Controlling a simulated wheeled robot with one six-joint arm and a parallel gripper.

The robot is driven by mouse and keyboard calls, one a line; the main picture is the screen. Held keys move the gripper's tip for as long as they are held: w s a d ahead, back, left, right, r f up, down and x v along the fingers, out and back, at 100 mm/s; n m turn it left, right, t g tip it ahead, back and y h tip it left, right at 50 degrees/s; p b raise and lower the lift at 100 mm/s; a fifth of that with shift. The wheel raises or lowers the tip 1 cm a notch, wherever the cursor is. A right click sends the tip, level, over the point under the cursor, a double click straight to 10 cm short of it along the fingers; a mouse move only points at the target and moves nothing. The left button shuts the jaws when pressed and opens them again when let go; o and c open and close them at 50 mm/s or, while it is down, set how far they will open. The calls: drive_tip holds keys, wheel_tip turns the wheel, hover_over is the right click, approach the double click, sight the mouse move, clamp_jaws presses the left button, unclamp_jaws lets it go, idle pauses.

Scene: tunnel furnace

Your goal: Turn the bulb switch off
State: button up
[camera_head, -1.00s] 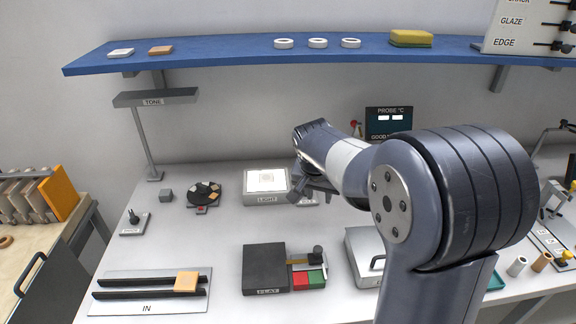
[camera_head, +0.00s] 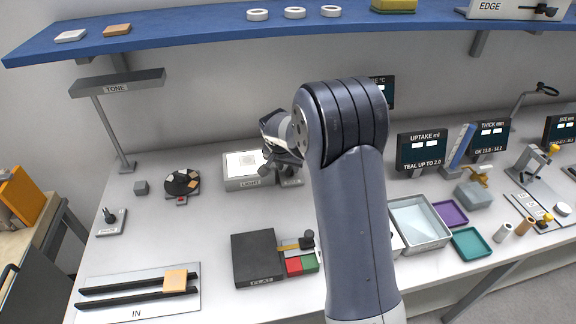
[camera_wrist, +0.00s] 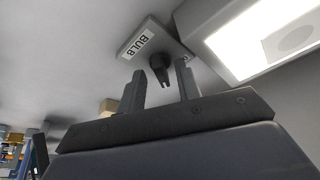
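The bulb switch is a grey plate (camera_wrist: 152,42) labelled BULB with a dark, notched lever (camera_wrist: 160,70) standing out from it in the wrist view. My gripper (camera_wrist: 160,80) is open, with one finger on each side of the lever in that picture. Gaps show between the lever and both fingers, and I cannot tell how far the fingertips are from the plate. In the head view my gripper (camera_head: 280,168) is at the right end of the light box, and it mostly hides the switch.
The light box (camera_head: 235,184) glows right beside the switch; its bright panel also shows in the wrist view (camera_wrist: 262,40). A blue shelf (camera_head: 200,37) runs above. A dark FLAT block (camera_head: 256,256) stands in front. A small lever switch (camera_head: 110,219) is at the left.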

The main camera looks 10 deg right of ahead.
drive_tip(key=shift+w+d+f, duration=0.1)
drive_tip(key=shift+w+f, duration=0.1)
drive_tip(key=shift+f, duration=0.25)
clamp_jaws()
